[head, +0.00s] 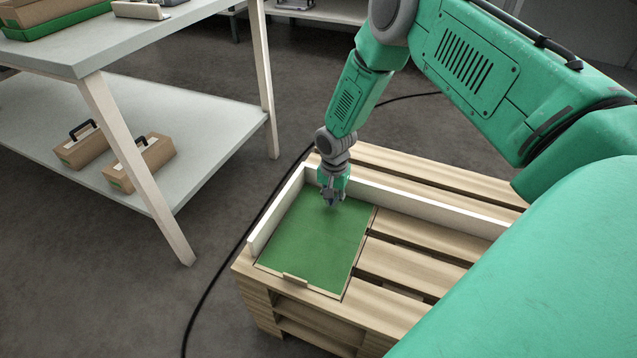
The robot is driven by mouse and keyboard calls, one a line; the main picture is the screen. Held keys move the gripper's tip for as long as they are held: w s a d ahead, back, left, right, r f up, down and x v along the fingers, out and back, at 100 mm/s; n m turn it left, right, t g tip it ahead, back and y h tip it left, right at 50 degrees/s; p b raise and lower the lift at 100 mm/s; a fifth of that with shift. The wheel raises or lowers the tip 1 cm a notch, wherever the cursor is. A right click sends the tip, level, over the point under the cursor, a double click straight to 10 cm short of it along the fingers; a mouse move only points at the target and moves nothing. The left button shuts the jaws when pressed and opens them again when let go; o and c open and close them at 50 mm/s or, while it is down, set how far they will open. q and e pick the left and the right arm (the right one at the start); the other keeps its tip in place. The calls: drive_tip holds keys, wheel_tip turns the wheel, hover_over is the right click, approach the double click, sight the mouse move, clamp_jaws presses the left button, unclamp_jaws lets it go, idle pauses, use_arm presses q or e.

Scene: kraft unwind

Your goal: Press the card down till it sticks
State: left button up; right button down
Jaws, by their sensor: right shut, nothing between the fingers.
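A green card (312,245) lies flat in the corner formed by low white rails (275,215) on a slatted wooden pallet (415,262). A thin pale edge shows along its right and front sides, with a small wooden tab (295,280) at the front. My right gripper (331,202) is shut with nothing in it. It points down at the far part of the card, near the corner of the rails. I cannot tell whether the fingertips touch the card. My left gripper is not in view.
A grey table (110,45) with a lower shelf (205,140) stands at the left. Two cardboard boxes with black handles (82,145) (140,162) sit on the shelf. A black cable (212,275) runs over the floor beside the pallet. The pallet's right slats are bare.

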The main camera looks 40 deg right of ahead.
drive_tip(key=shift+r+p, duration=2)
drive_tip(key=shift+r, duration=0.6)
drive_tip(key=shift+a, duration=0.1)
